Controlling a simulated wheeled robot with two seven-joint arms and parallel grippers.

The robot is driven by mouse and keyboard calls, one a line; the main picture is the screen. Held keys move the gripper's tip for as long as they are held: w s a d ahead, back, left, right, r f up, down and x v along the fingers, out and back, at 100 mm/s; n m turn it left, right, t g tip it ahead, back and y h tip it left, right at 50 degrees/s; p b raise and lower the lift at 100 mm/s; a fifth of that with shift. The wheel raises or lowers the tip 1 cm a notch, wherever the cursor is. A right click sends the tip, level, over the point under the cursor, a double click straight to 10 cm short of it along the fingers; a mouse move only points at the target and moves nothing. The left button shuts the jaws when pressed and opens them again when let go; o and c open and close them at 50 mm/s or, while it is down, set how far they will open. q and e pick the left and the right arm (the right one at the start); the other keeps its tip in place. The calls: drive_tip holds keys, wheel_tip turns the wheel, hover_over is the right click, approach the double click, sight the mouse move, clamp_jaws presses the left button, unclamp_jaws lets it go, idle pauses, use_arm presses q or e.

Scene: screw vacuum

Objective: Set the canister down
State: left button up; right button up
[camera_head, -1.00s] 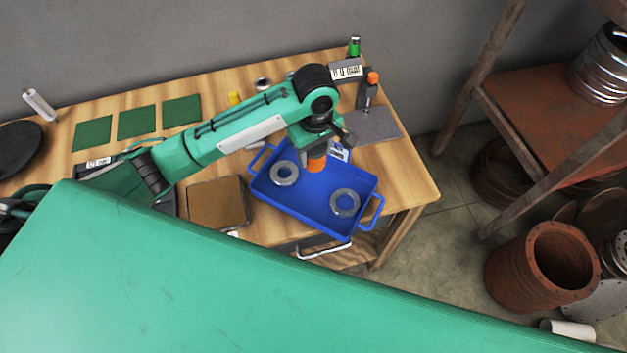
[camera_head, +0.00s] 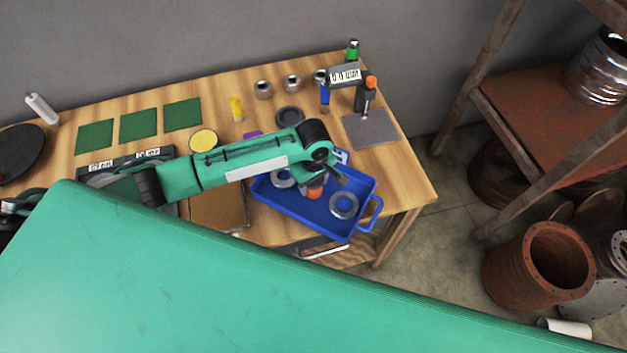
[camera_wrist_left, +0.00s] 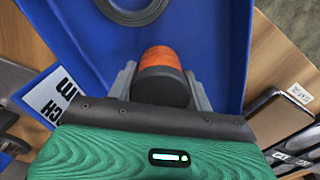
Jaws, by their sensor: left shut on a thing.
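The orange canister (camera_head: 315,193) with a dark end is over the blue tray (camera_head: 296,209), between two grey metal rings. In the left wrist view, the canister (camera_wrist_left: 159,58) sits between both fingers of my left gripper (camera_wrist_left: 160,88), which is shut on it. In the head view, my left gripper (camera_head: 316,183) is mostly hidden under its own wrist. I cannot tell whether the canister touches the tray floor. The left ring (camera_head: 282,178) is partly covered by my arm; the right ring (camera_head: 344,205) lies flat in the tray. My right gripper is not in view.
The wooden table (camera_head: 215,95) also holds green mats (camera_head: 138,124), a yellow-topped round thing (camera_head: 203,140), a brown-topped box (camera_head: 215,210), a grey plate (camera_head: 370,129) and several small metal parts at the back. A rusty shelf (camera_head: 535,110) stands at the right.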

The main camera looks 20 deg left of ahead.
use_arm(q)
drive_tip(key=shift+f, duration=0.1)
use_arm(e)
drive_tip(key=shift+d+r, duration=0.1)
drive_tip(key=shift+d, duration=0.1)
use_arm(q)
drive_tip(key=o, duration=1)
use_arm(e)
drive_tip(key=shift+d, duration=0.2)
use_arm(q)
wheel_tip(320, 180, up, 12)
drive_tip(key=shift+r+b, duration=0.15)
drive_tip(key=shift+b, duration=0.95)
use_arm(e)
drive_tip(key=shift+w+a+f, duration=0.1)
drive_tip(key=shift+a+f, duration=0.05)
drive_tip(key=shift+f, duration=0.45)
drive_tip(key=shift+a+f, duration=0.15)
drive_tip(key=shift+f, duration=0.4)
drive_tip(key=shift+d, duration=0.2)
